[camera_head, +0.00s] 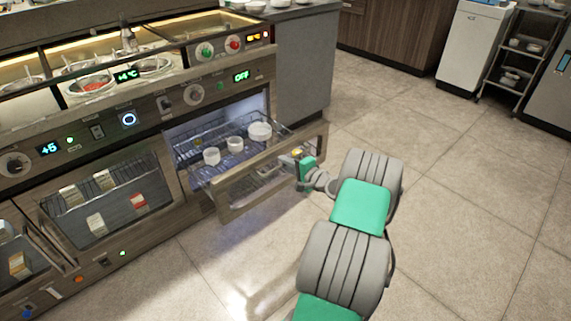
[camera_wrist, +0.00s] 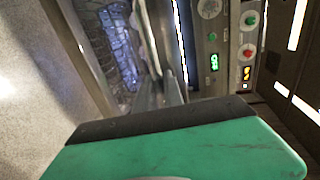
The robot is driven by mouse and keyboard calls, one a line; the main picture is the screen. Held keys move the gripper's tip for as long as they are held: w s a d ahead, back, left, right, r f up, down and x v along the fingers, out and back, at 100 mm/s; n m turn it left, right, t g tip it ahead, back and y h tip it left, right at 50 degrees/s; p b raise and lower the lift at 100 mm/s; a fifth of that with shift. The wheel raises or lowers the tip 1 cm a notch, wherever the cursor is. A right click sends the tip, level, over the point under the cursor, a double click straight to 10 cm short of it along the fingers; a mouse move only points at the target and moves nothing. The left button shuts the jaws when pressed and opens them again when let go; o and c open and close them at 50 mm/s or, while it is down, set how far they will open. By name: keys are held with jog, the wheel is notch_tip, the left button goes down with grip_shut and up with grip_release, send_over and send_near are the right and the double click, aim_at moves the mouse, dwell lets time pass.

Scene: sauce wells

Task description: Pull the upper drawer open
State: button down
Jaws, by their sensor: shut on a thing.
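The upper drawer (camera_head: 237,196) stands well out from the counter unit, with a wood-framed front and a wire rack inside. Three white pots, the largest (camera_head: 260,131) at the right, sit on the rack. My gripper (camera_head: 297,160) is at the drawer's front, towards its right half, and is shut on the drawer handle. The grip itself is too small to see clearly in the head view. In the wrist view the drawer (camera_wrist: 84,45) shows at the upper left, and my green gripper body covers the lower part.
A closed glass-fronted compartment (camera_head: 110,205) with several cartons is left of the drawer. Above are a control panel (camera_head: 150,110) and sauce wells (camera_head: 90,83). The tiled floor (camera_head: 450,220) to the right is clear. A white cabinet (camera_head: 468,50) and shelf rack stand far back.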

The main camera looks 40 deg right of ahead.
jog(key=shift+a+f, duration=0.1)
jog(key=c, duration=1.5)
grip_release()
jog(key=shift+o, duration=0.2)
jog(key=p+v, duration=0.2)
jog(key=v, duration=0.5)
jog(key=shift+s, duration=0.35)
